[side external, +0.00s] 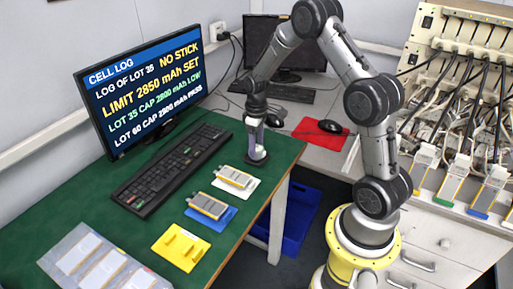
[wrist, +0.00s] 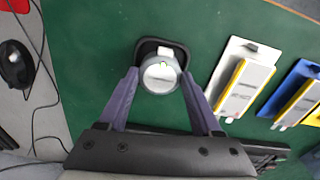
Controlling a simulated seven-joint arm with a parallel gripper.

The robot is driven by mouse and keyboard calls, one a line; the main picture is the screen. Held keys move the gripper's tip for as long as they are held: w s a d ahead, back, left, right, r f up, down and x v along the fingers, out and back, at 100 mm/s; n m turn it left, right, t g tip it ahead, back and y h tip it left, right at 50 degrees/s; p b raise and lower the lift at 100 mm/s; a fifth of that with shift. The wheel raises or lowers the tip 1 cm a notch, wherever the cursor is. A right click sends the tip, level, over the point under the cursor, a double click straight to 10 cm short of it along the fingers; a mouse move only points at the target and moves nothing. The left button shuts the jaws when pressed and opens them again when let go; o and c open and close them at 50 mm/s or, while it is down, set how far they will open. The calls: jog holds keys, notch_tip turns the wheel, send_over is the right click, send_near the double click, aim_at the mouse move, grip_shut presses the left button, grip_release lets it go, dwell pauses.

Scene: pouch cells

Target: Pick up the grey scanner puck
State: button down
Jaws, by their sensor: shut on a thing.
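The grey scanner puck (wrist: 160,76) is round, with a pale top and a small green mark. In the wrist view it sits between the two purple fingertips of my gripper (wrist: 158,82), which is shut on its sides. A black rounded base (wrist: 148,45) shows behind and under the puck; I cannot tell whether the two touch. In the side view my gripper (side external: 254,140) points down at the far right corner of the green table, with the puck low between its fingers and the dark base at the tabletop.
Pouch cells lie on a white card (side external: 252,187) and a blue card (side external: 227,222) near the right edge. A yellow holder (side external: 181,247), a keyboard (side external: 172,168) and a monitor (side external: 140,90) stand on the green table (side external: 75,195). A mouse (wrist: 15,65) and cables lie beyond the edge.

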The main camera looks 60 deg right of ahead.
notch_tip(320, 180, up, 3)
jog(key=shift+f, duration=0.2)
jog(key=s+a+r, duration=0.6)
jog(key=s+r, duration=0.4)
jog(key=s, duration=0.2)
send_over(259, 149)
notch_tip(259, 149, down, 9)
jog(key=shift+a+r, duration=0.1)
jog(key=shift+a, duration=0.05)
jog(key=shift+w+d+f, duration=0.25)
jog(key=shift+w+f, duration=0.2)
jog(key=shift+f, duration=0.2)
jog(key=shift+w+f, duration=0.1)
jog(key=shift+f, duration=1.5)
